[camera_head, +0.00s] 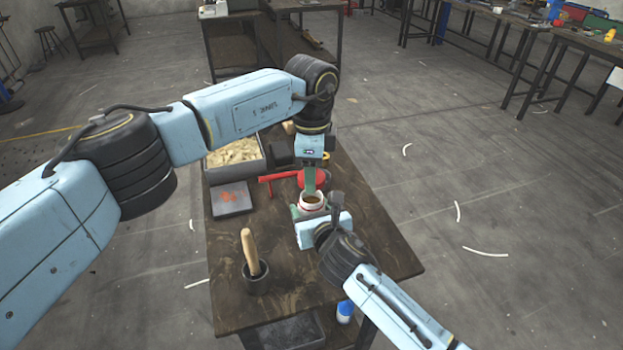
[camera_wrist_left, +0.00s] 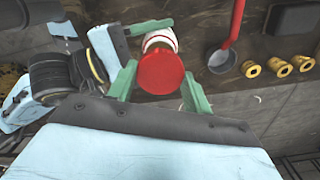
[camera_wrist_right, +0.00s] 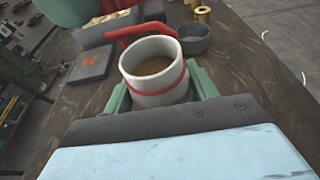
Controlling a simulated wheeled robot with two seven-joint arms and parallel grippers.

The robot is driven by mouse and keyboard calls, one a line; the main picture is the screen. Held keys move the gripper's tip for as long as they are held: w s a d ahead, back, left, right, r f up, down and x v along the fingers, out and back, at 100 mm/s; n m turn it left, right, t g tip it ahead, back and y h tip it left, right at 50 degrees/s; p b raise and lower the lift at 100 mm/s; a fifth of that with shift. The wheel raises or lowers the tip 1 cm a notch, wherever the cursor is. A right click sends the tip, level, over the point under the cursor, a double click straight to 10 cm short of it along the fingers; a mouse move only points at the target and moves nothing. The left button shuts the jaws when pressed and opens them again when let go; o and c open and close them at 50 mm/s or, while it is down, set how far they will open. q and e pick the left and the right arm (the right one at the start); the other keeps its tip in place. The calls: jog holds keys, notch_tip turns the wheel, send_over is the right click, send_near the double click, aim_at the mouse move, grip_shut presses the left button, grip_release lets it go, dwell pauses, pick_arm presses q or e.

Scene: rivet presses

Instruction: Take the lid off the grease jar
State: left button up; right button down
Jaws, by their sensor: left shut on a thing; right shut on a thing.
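The red lid (camera_wrist_left: 160,72) is between the green fingers of my left gripper (camera_wrist_left: 160,88), which is shut on it. In the head view the lid (camera_head: 311,179) is beside and above the jar's mouth. The white grease jar (camera_wrist_right: 158,72) with a red band is open and upright, with brown grease inside. My right gripper (camera_wrist_right: 160,92) is shut around the jar's sides. The jar shows in the head view (camera_head: 312,201), just below my left gripper (camera_head: 312,180), and partly behind the lid in the left wrist view (camera_wrist_left: 160,38).
A red-handled ladle (camera_wrist_left: 221,58) and several brass pieces (camera_wrist_left: 278,67) lie near the jar. A tray of pale material (camera_head: 264,164), a grey block (camera_head: 232,199) and a black cup (camera_head: 256,280) with a wooden handle stand left on the table. The table's right front is clear.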

jog(key=shift+c, duration=1.9)
grip_release()
